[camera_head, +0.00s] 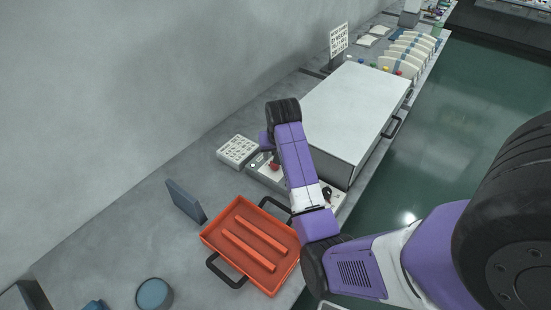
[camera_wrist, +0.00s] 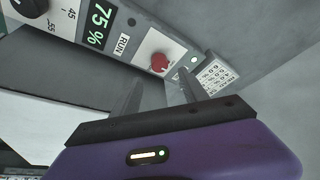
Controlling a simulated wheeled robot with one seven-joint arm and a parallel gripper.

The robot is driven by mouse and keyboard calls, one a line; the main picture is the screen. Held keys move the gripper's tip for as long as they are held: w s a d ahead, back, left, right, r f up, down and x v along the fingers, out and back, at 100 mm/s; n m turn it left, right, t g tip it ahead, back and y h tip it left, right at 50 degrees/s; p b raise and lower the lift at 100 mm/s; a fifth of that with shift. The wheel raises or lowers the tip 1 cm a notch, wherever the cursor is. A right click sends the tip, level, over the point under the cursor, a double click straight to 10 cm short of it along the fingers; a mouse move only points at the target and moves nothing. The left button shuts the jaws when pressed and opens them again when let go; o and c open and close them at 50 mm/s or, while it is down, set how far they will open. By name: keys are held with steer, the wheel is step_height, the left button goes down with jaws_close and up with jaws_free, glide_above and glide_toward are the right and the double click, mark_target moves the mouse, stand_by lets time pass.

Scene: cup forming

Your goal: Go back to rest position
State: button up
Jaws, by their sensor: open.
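My gripper (camera_wrist: 160,95) shows in the wrist view with its two dark fingers apart and nothing between them. Its fingertips point toward a control panel (camera_wrist: 135,35) with a red knob (camera_wrist: 159,62), a "RUN" label and a "75 %" display. I cannot tell whether the fingers touch the panel. In the head view my purple arm reaches over the bench, and the gripper itself is mostly hidden behind the arm. The red knob (camera_head: 274,167) also shows there, just left of my arm. The panel belongs to the front of a large white-topped machine (camera_head: 355,105).
A dark upright plate (camera_head: 186,201), a blue round container (camera_head: 154,294) and a white keypad block (camera_head: 238,151) stand nearby. Several pale racks (camera_head: 412,50) stand at the far end.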

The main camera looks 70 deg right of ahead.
steer(key=shift+s+a+r, duration=0.1)
steer(key=shift+a+r, duration=0.05)
steer(key=shift+r, duration=0.25)
stand_by(0.3)
steer(key=w+d+r+n+t+h, duration=0.1)
steer(key=w+d+r+t+h, duration=0.35)
steer(key=r, duration=0.25)
steer(key=s+a+n+t+b, duration=0.2)
steer(key=a+n+t, duration=0.45)
steer(key=a, duration=1.15)
steer(key=s+a+r+n+t+y+b, duration=0.1)
steer(key=s+a+n+t+y+b, duration=0.15)
steer(key=s+a, duration=0.7)
steer(key=s+a+r+n+t+y+b, duration=0.1)
steer(key=s+a+y, duration=0.45)
steer(key=a, duration=0.75)
steer(key=s+a+f+g, duration=0.2)
steer(key=s+a+f, duration=0.1)
steer(key=s, duration=0.5)
steer(key=shift+s+a+f+n+b, duration=0.15)
steer(key=shift+a+f+n+b, duration=0.2)
steer(key=shift+f+b, duration=0.1)
